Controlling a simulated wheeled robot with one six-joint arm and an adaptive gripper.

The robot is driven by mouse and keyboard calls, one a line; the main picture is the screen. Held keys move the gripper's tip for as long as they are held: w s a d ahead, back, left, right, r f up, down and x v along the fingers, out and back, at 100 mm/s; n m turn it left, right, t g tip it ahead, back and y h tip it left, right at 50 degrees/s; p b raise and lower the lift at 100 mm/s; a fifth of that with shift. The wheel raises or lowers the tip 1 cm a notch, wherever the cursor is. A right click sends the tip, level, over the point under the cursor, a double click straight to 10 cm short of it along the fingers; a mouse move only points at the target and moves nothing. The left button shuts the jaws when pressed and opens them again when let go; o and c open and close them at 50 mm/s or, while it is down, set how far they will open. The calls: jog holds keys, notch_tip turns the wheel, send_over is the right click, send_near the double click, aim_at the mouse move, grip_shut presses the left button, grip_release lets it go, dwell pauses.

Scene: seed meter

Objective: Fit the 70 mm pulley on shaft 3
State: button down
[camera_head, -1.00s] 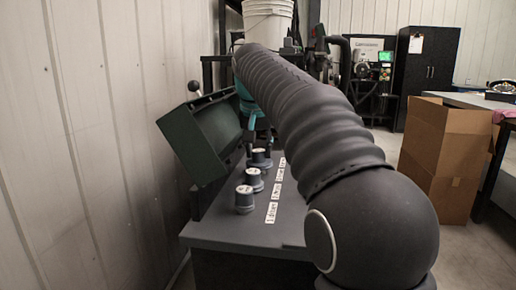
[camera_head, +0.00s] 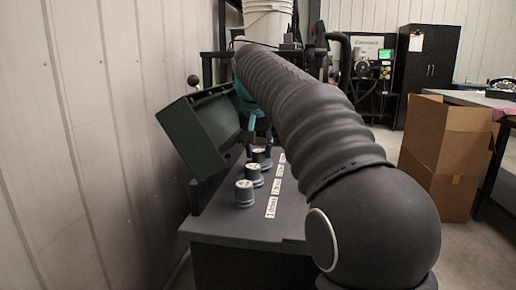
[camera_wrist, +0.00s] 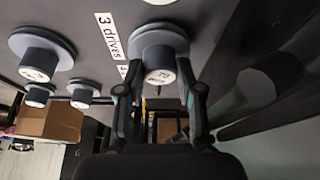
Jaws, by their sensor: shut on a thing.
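My gripper (camera_wrist: 160,82) is shut on a grey stepped pulley (camera_wrist: 158,38) in the wrist view. One finger is on each side of its narrower hub, whose white end label faces the camera. The pulley is beside the label "3 drives" (camera_wrist: 107,34), at the dark panel. I cannot tell whether it is seated on shaft 3, as the shaft is hidden.
Other grey pulleys stand on the panel, one large (camera_wrist: 40,52) and smaller ones (camera_wrist: 80,95) in the wrist view; the nearest in the head view (camera_head: 244,195) stands by the white labels (camera_head: 272,207). An open green cover (camera_head: 200,130) is left of them. A cardboard box (camera_head: 440,150) stands right.

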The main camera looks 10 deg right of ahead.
jog(key=shift+f, duration=0.15)
jog(key=c, duration=0.7)
grip_release()
jog(key=v, duration=1.2)
